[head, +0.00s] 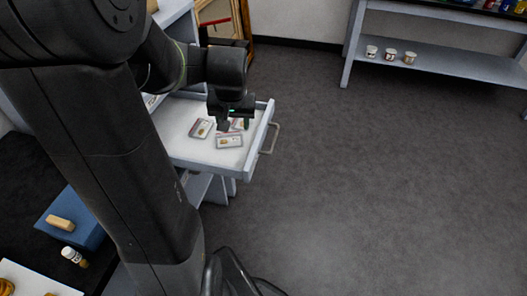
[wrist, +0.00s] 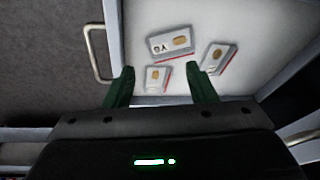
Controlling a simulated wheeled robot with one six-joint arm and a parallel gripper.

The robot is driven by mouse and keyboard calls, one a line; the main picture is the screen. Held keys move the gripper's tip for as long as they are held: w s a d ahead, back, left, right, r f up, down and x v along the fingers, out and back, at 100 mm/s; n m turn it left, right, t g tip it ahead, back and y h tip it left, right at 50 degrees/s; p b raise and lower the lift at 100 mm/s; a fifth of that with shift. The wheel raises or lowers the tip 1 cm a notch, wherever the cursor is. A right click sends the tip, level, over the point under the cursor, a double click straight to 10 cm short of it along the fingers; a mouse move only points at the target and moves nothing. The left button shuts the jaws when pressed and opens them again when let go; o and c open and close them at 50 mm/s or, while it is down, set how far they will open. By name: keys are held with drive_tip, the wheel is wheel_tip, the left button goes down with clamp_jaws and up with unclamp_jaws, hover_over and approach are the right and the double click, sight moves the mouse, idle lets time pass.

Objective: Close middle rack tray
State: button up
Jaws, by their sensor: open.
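The rack tray (head: 180,147) is pulled out in the head view, a white drawer with a pale grey rim and a metal bar handle (head: 269,138) on its front. Several small labelled packets lie in it, one of them near the front (head: 229,141). In the wrist view the tray floor (wrist: 215,18) and the handle (wrist: 97,54) also show. My gripper (head: 232,122) is over the tray, behind its front wall. Its two green fingers (wrist: 161,84) are apart with nothing held between them. I cannot tell whether the fingertips touch the tray.
Below the tray is more of the rack (head: 208,187). A shelf unit (head: 440,57) with small tubs stands at the back right. A blue box (head: 72,222) is at the lower left. The dark floor (head: 380,180) in front of the tray is clear.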

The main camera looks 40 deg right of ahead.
drive_tip(key=s+d+f+m+y, duration=0.1)
drive_tip(key=s+d+m, duration=0.1)
drive_tip(key=m, duration=0.1)
drive_tip(key=s+d+f+m+y, duration=0.1)
drive_tip(key=s+d+m, duration=0.1)
drive_tip(key=s+m, duration=0.1)
drive_tip(key=s+d+f+m+y+p, duration=0.1)
drive_tip(key=s+d+m, duration=0.1)
drive_tip(key=s+m, duration=0.1)
drive_tip(key=shift+m+g+y, duration=0.3)
clamp_jaws()
drive_tip(key=s+d+m+t+y+p, duration=0.1)
drive_tip(key=s+d+m+t+y, duration=0.35)
drive_tip(key=s+m, duration=0.55)
approach(254, 166)
drive_tip(key=shift+m+g+h, duration=0.25)
drive_tip(key=shift+m, duration=0.15)
drive_tip(key=x, duration=0.5)
drive_tip(key=shift+w+f, duration=0.2)
drive_tip(key=shift+w+a, duration=0.25)
drive_tip(key=shift+w, duration=0.05)
